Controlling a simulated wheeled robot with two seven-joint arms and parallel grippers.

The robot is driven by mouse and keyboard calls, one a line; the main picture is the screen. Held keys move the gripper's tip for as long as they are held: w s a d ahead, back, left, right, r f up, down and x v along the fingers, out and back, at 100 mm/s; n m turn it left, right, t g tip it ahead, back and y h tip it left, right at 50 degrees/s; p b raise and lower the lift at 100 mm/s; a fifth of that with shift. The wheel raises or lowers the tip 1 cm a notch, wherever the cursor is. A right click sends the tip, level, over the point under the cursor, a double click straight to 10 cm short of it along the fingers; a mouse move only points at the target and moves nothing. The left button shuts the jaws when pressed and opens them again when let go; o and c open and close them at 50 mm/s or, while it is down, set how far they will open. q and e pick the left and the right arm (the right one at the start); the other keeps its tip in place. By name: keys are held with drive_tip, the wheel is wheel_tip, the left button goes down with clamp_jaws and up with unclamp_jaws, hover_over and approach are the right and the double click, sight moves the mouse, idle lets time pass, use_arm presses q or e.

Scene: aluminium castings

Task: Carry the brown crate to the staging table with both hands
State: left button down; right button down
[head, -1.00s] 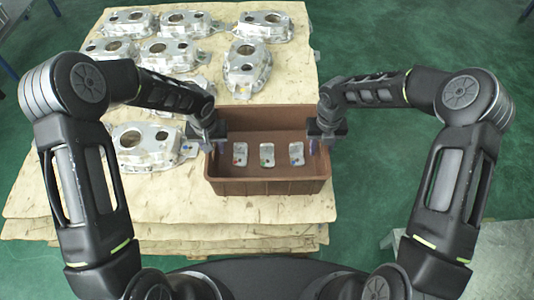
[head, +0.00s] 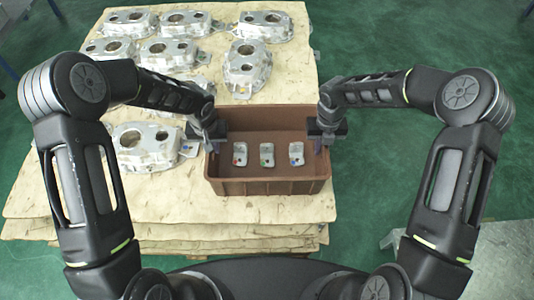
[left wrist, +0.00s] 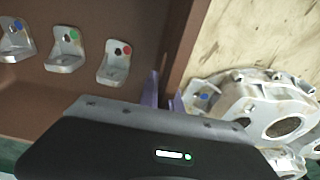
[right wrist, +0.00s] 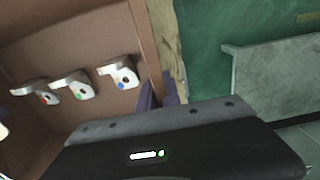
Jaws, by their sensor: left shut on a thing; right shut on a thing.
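The brown crate (head: 270,187) sits upright at the near right part of a pallet stack. It holds three small metal brackets, marked with red (head: 239,154), green (head: 266,154) and blue (head: 296,154) dots. My left gripper (head: 212,143) is shut on the crate's left wall; in the left wrist view its fingers (left wrist: 163,95) straddle the wall (left wrist: 183,55). My right gripper (head: 322,141) is shut on the right wall; in the right wrist view its fingers (right wrist: 159,96) straddle that wall (right wrist: 145,45). The fingertips are partly hidden.
Several aluminium castings (head: 247,68) lie on the pallet's wooden sheet (head: 100,190), one close to the crate's left side. A grey metal surface (right wrist: 275,85) stands to the right, its corner showing at the head view's lower right (head: 410,250). Green floor (head: 400,195) is clear between.

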use_arm(q)
drive_tip(key=shift+r, duration=0.1)
use_arm(e)
drive_tip(key=shift+r, duration=0.1)
idle(0.7)
